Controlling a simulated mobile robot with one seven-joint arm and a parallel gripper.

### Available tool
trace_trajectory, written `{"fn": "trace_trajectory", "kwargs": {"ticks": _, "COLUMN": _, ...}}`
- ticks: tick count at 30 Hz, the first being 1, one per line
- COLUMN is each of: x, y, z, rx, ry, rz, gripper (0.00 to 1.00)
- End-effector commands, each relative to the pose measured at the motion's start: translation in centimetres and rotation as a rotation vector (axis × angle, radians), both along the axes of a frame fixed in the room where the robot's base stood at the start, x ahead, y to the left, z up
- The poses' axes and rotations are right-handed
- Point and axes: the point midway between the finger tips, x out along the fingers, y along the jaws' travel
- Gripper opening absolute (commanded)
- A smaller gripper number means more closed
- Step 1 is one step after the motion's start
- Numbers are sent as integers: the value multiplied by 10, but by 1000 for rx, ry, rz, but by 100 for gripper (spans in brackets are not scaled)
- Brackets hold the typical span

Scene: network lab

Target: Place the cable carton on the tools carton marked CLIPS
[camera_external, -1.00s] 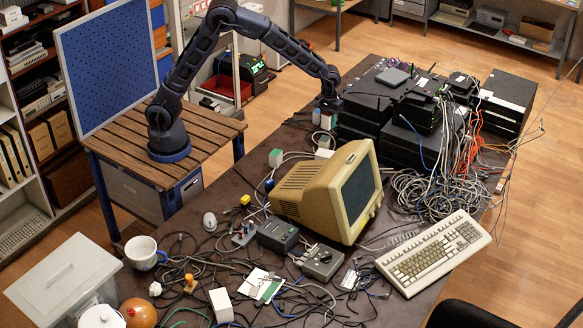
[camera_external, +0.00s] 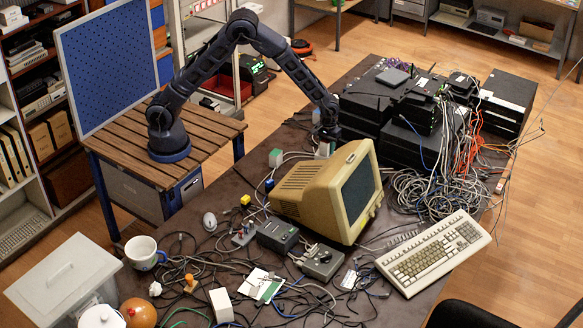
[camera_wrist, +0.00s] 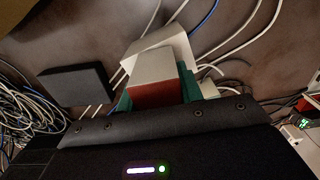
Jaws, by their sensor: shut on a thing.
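My gripper (camera_external: 327,135) is low over the table, behind the beige monitor, shut on a small pale carton (camera_external: 322,149). In the wrist view this held carton (camera_wrist: 154,70) has a pale grey top and a red face; green parts show on both sides of it. I take it for the cable carton, but no label is readable. A white carton (camera_wrist: 172,43) lies close beyond it in the wrist view, partly hidden by it. I cannot tell whether the two touch, or which carton bears CLIPS. A green-and-white carton (camera_external: 275,157) stands to the left.
The beige monitor (camera_external: 310,195) stands close in front of my gripper. Black network boxes (camera_external: 365,115) are stacked close to the right. Loose cables (camera_external: 425,190) spread over the table. A black box (camera_wrist: 75,85) lies left of the cartons in the wrist view.

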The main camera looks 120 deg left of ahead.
Motion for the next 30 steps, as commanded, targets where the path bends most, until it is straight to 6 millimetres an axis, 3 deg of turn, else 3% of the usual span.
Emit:
{"fn": "trace_trajectory", "kwargs": {"ticks": 11, "x": 0, "y": 0, "z": -4, "rx": 0, "ry": 0, "rz": 0, "gripper": 10}}
{"fn": "trace_trajectory", "kwargs": {"ticks": 12, "x": 0, "y": 0, "z": -4, "rx": 0, "ry": -1, "rz": 0, "gripper": 38}}
{"fn": "trace_trajectory", "kwargs": {"ticks": 15, "x": 0, "y": 0, "z": -4, "rx": 0, "ry": -1, "rz": 0, "gripper": 58}}
{"fn": "trace_trajectory", "kwargs": {"ticks": 25, "x": 0, "y": 0, "z": -2, "rx": 1, "ry": -1, "rz": 0, "gripper": 58}}
{"fn": "trace_trajectory", "kwargs": {"ticks": 30, "x": 1, "y": 1, "z": 14, "rx": 2, "ry": -3, "rz": -1, "gripper": 58}}
